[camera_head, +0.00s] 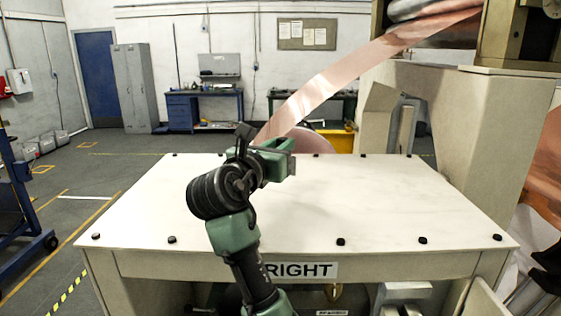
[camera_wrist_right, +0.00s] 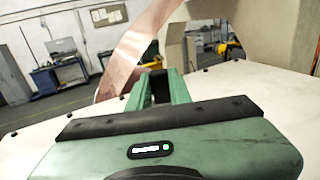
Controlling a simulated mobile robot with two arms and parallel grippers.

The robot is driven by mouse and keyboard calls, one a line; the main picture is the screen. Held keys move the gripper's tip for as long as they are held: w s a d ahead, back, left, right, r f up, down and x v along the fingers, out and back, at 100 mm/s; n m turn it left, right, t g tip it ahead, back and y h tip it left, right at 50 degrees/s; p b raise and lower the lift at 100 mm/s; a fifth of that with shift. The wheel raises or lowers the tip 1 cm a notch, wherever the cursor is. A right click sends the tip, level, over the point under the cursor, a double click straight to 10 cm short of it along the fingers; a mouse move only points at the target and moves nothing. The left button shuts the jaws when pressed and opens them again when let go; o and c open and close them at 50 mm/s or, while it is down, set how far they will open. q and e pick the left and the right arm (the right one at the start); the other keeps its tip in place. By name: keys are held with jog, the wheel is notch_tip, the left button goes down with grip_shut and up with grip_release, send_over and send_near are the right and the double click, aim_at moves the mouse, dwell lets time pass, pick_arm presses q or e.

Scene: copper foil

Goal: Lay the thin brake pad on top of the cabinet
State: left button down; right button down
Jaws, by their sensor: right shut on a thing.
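The cabinet (camera_head: 380,208) has a broad pale top with small black knobs along its edges and a RIGHT label on its front. Its top also shows in the wrist view (camera_wrist_right: 270,95). My right gripper (camera_head: 284,158) is over the middle to rear of the cabinet top, its green fingers pointing away to the right. In the wrist view the fingers (camera_wrist_right: 160,88) are close around a dark thin piece, taken as the brake pad. The pad is mostly hidden by the fingers, and its outline cannot be made out. My left gripper is not in view.
A copper foil strip (camera_head: 340,75) slants down behind the cabinet from a roller at upper right. A beige machine housing (camera_head: 455,115) stands at the right rear. The cabinet top is bare around my arm. A blue cart (camera_head: 20,190) stands at far left.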

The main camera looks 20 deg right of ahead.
notch_tip(320, 180, down, 4)
jog(key=shift+a+r+p, duration=0.1)
jog(key=shift+p, duration=0.25)
jog(key=shift+f, duration=0.35)
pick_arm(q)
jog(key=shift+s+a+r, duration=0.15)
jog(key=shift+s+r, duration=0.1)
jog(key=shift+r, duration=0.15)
pick_arm(e)
jog(key=shift+f, duration=0.1)
jog(key=c, duration=1.3)
grip_release()
jog(key=shift+f, duration=0.1)
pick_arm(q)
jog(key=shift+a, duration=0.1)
